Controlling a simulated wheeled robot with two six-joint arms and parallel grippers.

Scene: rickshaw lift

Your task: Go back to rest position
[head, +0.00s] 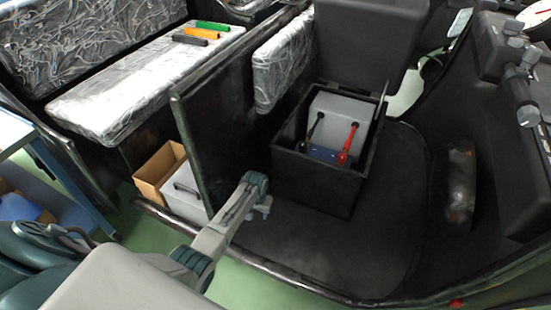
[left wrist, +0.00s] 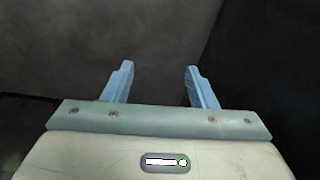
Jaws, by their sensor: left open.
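My left gripper (head: 262,203) reaches into the rickshaw's front footwell, just left of an open black box. In the left wrist view its two blue fingers (left wrist: 160,85) stand apart with nothing between them, facing a dark surface. The black box (head: 315,185) holds a grey battery-like block (head: 340,108) with a black and a red clamp on it. My right gripper is not in view.
A black partition (head: 220,130) stands close to my left arm. A cardboard box (head: 160,172) and a grey case (head: 186,195) sit behind it. Several coloured sticks lie on the silver seat (head: 140,85). A blue-edged table (head: 65,185) is at the left. The dark footwell floor (head: 330,250) is clear.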

